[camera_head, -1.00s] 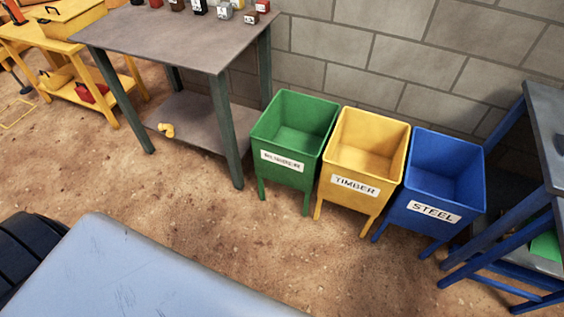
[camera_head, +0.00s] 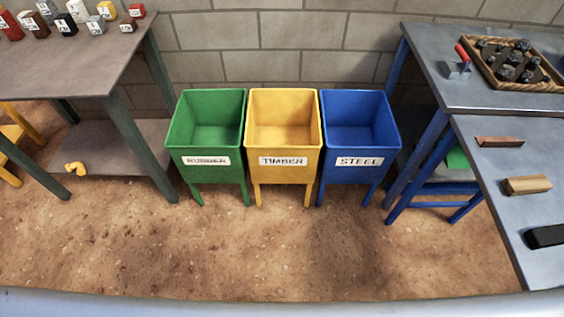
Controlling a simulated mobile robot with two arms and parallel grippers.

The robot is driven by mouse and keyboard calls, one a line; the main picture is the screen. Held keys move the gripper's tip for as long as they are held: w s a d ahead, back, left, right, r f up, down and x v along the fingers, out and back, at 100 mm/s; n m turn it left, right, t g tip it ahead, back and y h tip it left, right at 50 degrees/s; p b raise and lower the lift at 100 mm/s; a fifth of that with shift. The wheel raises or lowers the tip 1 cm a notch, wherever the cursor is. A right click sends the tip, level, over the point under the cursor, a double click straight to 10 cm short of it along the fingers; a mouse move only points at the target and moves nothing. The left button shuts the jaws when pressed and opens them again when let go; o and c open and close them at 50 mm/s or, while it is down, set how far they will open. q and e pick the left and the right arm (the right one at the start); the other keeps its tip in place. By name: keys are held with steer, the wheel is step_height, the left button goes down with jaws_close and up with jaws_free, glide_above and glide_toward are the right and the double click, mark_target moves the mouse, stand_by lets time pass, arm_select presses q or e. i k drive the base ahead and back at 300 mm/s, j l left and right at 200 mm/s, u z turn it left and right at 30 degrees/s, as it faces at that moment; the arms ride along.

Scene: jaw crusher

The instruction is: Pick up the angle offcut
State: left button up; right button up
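A small rust-brown strip (camera_head: 500,141) lies on the grey table (camera_head: 476,134) at the right. It looks like the angle offcut, though its profile is too small to make out. Below it on the same table are a light wooden block (camera_head: 527,185) and a black block (camera_head: 546,236), cut by the picture's right edge. Neither of my grippers is in view.
Green (camera_head: 206,105), yellow (camera_head: 283,105) and blue (camera_head: 360,105) bins, labelled rubber, timber and steel, stand against the wall. A workbench (camera_head: 82,65) is at left. A rock tray (camera_head: 500,84) and red-handled tool (camera_head: 459,66) sit back right. Open floor lies before the bins.

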mark_target(483, 142)
steer(key=z, duration=1.55)
steer(key=i+z, duration=0.1)
steer(key=i+j, duration=0.05)
